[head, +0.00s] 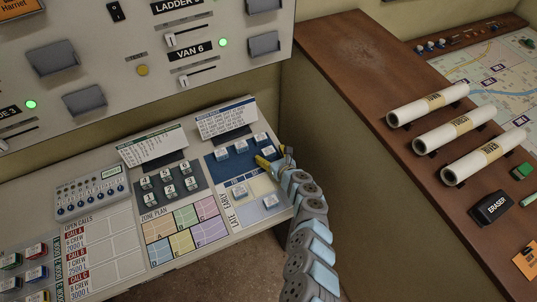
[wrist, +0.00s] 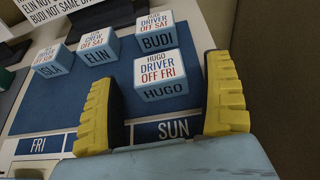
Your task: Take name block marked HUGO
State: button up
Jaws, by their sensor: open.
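The HUGO name block (wrist: 162,88) is a white-topped cube with a blue front, reading "HUGO DRIVER OFF FRI". It sits upright on the dark blue pad (wrist: 60,104), in front of the BUDI block (wrist: 157,42). My gripper (wrist: 162,70) is open, with one yellow finger on each side of the HUGO block's near part. I cannot tell whether either finger touches it. In the head view my gripper (head: 273,156) is at the pad's right end, partly covering the HUGO block (head: 268,150).
ELIN (wrist: 98,50) and ISLA (wrist: 54,64) blocks stand left of BUDI. A tilted rules card (head: 228,118) stands behind the pad. A brown side desk (head: 380,90) is at the right.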

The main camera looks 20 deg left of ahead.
jog(key=shift+b+x, duration=0.8)
jog(key=shift+x, duration=0.4)
jog(key=c, duration=1.2)
